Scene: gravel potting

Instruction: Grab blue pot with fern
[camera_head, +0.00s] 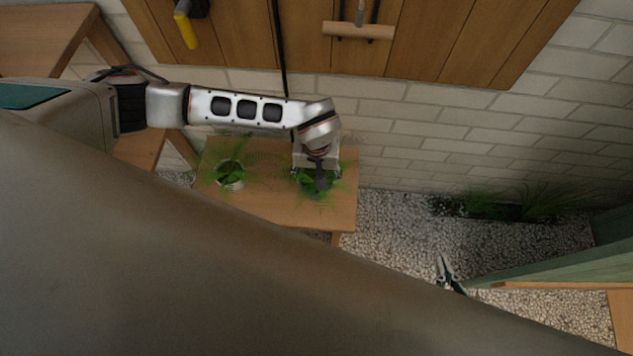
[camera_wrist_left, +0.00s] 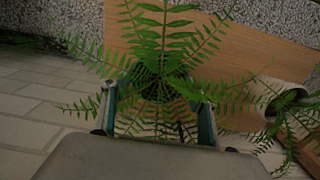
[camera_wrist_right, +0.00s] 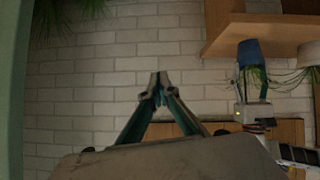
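The blue pot (camera_wrist_right: 250,53) holds a green fern and stands on the wooden bench, seen inverted in the right wrist view. My left gripper (camera_head: 316,172) is over it, pointing down. In the left wrist view, the fern (camera_wrist_left: 160,55) spreads up between and around the spread fingers of my left gripper (camera_wrist_left: 158,105). The fronds hide most of the pot there, so contact between fingers and pot cannot be made out. My right gripper (camera_head: 446,270) is away to the right above the gravel. Its fingertips meet in the right wrist view (camera_wrist_right: 160,88), with nothing between them.
A white pot with a fern (camera_head: 230,178) stands left of the blue one on the wooden bench (camera_head: 270,210). A brick wall (camera_head: 430,130) is close behind. Green plants (camera_head: 500,205) grow along the wall. Gravel (camera_head: 390,240) is open right of the bench.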

